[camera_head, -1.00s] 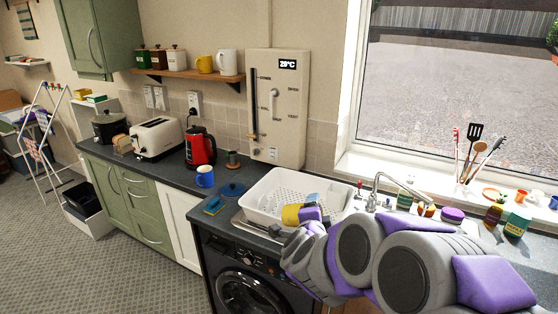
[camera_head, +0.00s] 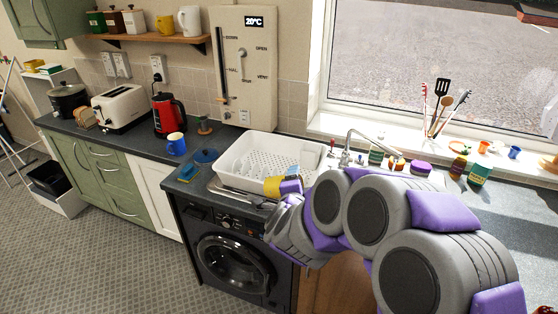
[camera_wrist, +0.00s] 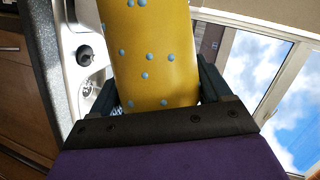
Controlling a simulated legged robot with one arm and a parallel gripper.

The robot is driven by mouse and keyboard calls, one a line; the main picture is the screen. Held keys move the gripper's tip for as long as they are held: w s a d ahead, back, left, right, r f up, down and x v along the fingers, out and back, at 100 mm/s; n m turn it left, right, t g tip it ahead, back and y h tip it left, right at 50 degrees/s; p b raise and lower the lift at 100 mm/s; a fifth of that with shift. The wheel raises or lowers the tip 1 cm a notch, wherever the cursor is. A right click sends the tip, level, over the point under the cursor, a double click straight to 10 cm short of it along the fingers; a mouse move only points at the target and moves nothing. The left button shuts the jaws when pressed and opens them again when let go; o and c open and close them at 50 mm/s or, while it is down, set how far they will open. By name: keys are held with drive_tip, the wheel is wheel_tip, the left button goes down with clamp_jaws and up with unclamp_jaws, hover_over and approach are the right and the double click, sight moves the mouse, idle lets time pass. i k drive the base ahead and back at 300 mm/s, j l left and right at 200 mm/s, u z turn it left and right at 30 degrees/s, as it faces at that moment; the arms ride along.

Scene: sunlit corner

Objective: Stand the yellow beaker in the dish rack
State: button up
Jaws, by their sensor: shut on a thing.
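The yellow beaker (camera_wrist: 155,50), dotted with light blue spots, is held between the fingers of my gripper (camera_wrist: 160,100) in the wrist view. In the head view the beaker (camera_head: 272,186) shows as a small yellow patch at the end of my arm, near the front right edge of the white dish rack (camera_head: 229,172). My gripper (camera_head: 288,187) is partly hidden by my arm. I cannot tell whether the beaker touches the rack.
A blue mug (camera_head: 176,144), a blue lid (camera_head: 205,156) and a sponge (camera_head: 188,173) lie left of the rack. The tap (camera_head: 347,150) rises to its right. Jars and utensils line the windowsill. A washing machine (camera_head: 235,262) stands below the counter.

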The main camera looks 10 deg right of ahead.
sight(273, 158)
drive_tip(key=i+j+z, duration=0.1)
drive_tip(key=z, duration=0.35)
drive_tip(key=j+z, duration=0.2)
drive_tip(key=z, duration=0.25)
drive_tip(key=i+j+z, duration=0.1)
drive_tip(key=j+z, duration=0.15)
drive_tip(key=z, duration=0.25)
drive_tip(key=j+z, duration=0.25)
drive_tip(key=j, duration=0.55)
drive_tip(key=j+z, duration=0.25)
drive_tip(key=j, duration=0.55)
drive_tip(key=k+j+z, duration=0.2)
drive_tip(key=j, duration=0.55)
drive_tip(key=k+j, duration=0.1)
drive_tip(key=j, duration=0.9)
